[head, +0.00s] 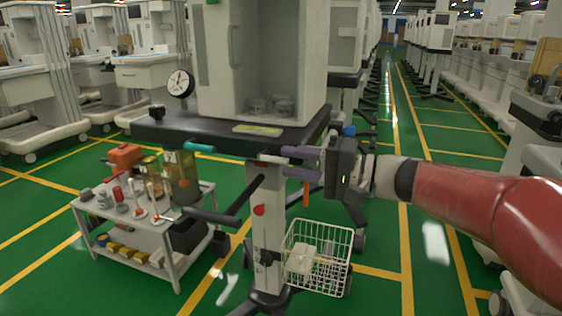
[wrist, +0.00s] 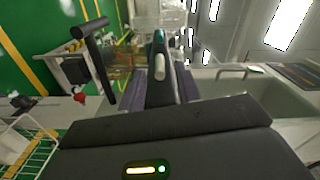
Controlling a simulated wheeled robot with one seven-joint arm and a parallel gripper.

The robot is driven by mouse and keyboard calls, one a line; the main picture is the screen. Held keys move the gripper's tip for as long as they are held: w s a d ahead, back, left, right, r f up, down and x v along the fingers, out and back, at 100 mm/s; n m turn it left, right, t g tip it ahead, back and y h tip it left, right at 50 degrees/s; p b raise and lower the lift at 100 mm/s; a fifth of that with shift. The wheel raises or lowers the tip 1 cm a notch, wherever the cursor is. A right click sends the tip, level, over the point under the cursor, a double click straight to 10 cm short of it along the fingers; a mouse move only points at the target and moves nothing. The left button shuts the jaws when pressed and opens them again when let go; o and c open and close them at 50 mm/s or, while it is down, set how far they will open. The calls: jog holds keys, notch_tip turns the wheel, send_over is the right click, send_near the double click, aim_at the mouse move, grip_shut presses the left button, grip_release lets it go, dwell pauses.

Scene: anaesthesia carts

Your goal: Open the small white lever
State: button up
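The small white lever (wrist: 160,73) shows in the wrist view as a short pale tab on the dark front edge of the cart's top. In the head view, a pale piece (head: 270,159) under that edge appears to be the lever, partly hidden by the fingertips. My gripper (head: 284,161) is at the cart's front edge, with its two purple fingers apart, one above the other. In the wrist view my gripper (wrist: 159,80) has a finger on each side of the lever, with nothing clearly pinched. I cannot tell whether either finger touches it.
A teal-ended handle (head: 200,147) sits left along the same edge. A dark bar (head: 240,195) projects from the column, near a red knob (head: 259,210). A wire basket (head: 318,258) hangs below my gripper. A trolley with bottles (head: 145,222) stands left.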

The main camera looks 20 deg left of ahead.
aim_at(279, 160)
jog(key=shift+w+a, duration=0.15)
jog(key=shift+a, duration=1.7)
grip_shut()
